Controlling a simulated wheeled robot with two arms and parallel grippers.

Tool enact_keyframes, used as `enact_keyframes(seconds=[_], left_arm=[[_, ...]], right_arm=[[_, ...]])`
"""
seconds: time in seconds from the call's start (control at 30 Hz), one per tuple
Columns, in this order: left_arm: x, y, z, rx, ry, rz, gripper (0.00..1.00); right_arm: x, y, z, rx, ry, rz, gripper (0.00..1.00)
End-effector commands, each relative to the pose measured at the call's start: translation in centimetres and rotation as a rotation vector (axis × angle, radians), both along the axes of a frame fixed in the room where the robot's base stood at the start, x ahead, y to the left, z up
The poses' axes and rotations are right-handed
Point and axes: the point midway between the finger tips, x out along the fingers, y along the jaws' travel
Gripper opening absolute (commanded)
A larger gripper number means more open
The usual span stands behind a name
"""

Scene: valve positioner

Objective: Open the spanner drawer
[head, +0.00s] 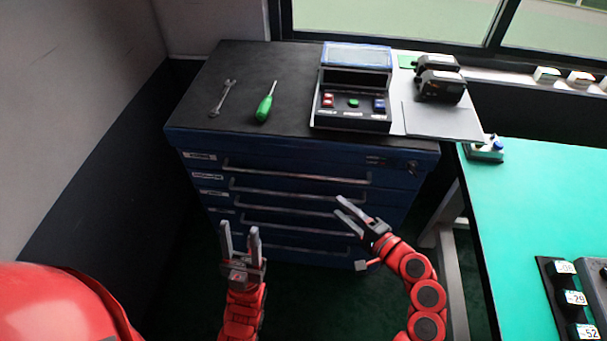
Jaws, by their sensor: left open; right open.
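A blue drawer cabinet (300,157) with a black top stands ahead. Several drawers are stacked in its front, each with a long metal bar handle, and all look closed. The top drawer's handle (297,175) is the highest. Small labels sit at the drawers' left ends, too small to read, so I cannot tell which is the spanner drawer. My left gripper (240,234) is open and empty, pointing up in front of the lower left drawers. My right gripper (350,212) is open, its fingers near the right ends of the middle handles. I cannot tell whether it touches one.
A spanner (222,98) and a green screwdriver (266,102) lie on the cabinet top. A control box (352,97) with buttons stands beside them, with dark devices (440,80) to its right. A green table (545,200) stands at right. A wall borders the left.

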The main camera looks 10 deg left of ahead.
Motion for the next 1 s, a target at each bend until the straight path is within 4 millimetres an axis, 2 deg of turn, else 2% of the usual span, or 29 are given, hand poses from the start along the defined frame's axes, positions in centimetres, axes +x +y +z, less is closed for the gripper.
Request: enact_keyframes(seconds=[0.23,0.6,0.8,1.0], left_arm=[[0.0,0.0,1.6,0.000,0.000,0.000,0.50],[0.0,0.0,2.8,0.000,0.000,0.000,0.50],[0.0,0.0,2.9,0.000,0.000,0.000,0.50],[0.0,0.0,3.0,0.000,0.000,0.000,0.50]], right_arm=[[3.3,4.0,-0.5,-0.003,0.003,0.006,0.47],[8.5,9.4,-1.7,-0.002,0.003,-0.001,0.47],[10.3,11.2,-2.1,-0.002,0.001,-0.004,0.47],[11.1,11.9,-2.4,-0.003,0.001,-0.006,0.47]])
